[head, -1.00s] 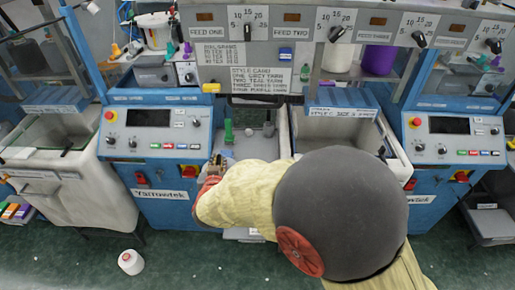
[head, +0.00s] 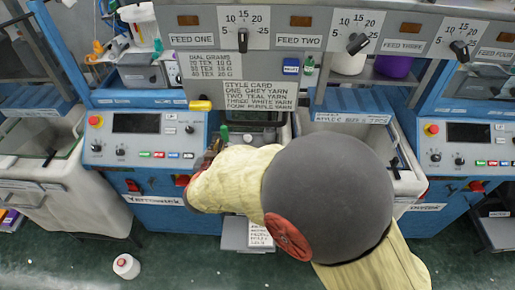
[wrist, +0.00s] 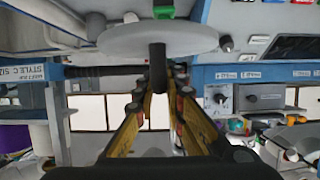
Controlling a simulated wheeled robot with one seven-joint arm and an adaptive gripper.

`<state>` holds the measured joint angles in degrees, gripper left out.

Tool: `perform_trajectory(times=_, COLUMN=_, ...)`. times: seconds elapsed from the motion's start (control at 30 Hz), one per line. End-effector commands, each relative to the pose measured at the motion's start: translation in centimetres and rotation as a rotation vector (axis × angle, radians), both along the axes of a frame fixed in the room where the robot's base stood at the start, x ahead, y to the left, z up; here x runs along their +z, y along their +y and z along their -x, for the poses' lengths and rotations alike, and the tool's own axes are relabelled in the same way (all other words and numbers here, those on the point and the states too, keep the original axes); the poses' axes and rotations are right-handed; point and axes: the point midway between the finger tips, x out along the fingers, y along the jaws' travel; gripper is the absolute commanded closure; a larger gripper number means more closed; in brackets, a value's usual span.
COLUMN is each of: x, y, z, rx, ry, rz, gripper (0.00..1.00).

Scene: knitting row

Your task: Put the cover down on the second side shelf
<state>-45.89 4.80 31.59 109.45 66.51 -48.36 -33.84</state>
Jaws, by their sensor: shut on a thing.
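The cover is a pale grey round disc (wrist: 150,40) with a black knob (wrist: 157,62), seen in the wrist view. My gripper (wrist: 158,78) is shut on the knob, and the disc lies across the view beyond the fingertips. In the head view my gripper (head: 212,154) is at the bay between two blue machines, partly behind my arm. My arm hides the cover there. I cannot tell which surface is the second side shelf; a low grey ledge (head: 236,236) with a label shows below my arm.
A green-topped item (head: 223,134) stands close to my gripper. A white bin (head: 350,122) stands right of the bay.

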Motion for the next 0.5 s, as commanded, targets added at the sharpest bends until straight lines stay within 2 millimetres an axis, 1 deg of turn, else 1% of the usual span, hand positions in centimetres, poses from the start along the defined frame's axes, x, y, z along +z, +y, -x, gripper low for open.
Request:
perform_trajectory(times=0.07, x=-0.3, y=-0.6, z=-0.3, rx=-0.002, ry=-0.001, rz=0.0, gripper=1.0)
perform_trajectory(times=0.17, x=-1.2, y=-2.1, z=-1.2, rx=-0.005, ry=-0.001, rz=0.0, gripper=1.0)
perform_trajectory(times=0.47, x=-4.2, y=-8.0, z=-4.6, rx=-0.005, ry=-0.001, rz=0.0, gripper=1.0)
perform_trajectory(times=0.5, x=-5.0, y=-8.5, z=-4.9, rx=-0.005, ry=0.0, rz=0.002, gripper=1.0)
